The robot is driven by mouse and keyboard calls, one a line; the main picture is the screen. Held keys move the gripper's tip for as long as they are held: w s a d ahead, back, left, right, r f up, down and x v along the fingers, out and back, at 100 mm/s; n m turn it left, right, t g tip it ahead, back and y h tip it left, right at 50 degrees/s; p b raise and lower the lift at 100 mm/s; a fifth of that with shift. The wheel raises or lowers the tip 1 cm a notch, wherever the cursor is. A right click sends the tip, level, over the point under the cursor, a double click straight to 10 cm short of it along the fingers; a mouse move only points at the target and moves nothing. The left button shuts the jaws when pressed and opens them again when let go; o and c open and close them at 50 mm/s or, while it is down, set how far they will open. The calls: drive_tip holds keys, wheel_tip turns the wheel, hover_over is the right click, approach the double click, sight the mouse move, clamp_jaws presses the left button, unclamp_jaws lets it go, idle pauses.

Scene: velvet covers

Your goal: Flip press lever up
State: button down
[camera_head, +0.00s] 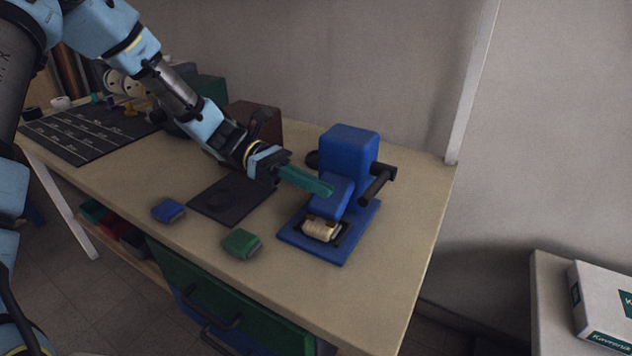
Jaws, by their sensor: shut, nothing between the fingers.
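A blue press (347,152) stands at the right end of the workbench on a flat blue base (330,249). Its dark lever (377,185) sticks out on the press's right side, angled down toward the front. A pale cream item (321,229) lies on the base below the blue press head (331,196). My gripper (326,190) has long teal fingers, shut and empty. It reaches in from the left, and its tips are at the left side of the press head. I cannot tell whether they touch it. The lever is on the far side of the head from the fingertips.
On the workbench (400,262), a black mat (228,199), a blue block (168,210) and a green block (241,243) lie left of the press. A brown box (258,121) stands behind my gripper. A wall is close behind. The bench's right end is clear.

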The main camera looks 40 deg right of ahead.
drive_tip(key=p+x, duration=0.1)
drive_tip(key=x, duration=0.6)
drive_tip(key=shift+r, duration=0.1)
drive_tip(key=shift+r+n+p, duration=0.3)
drive_tip(key=shift+r+p, duration=0.1)
drive_tip(key=shift+p, duration=0.45)
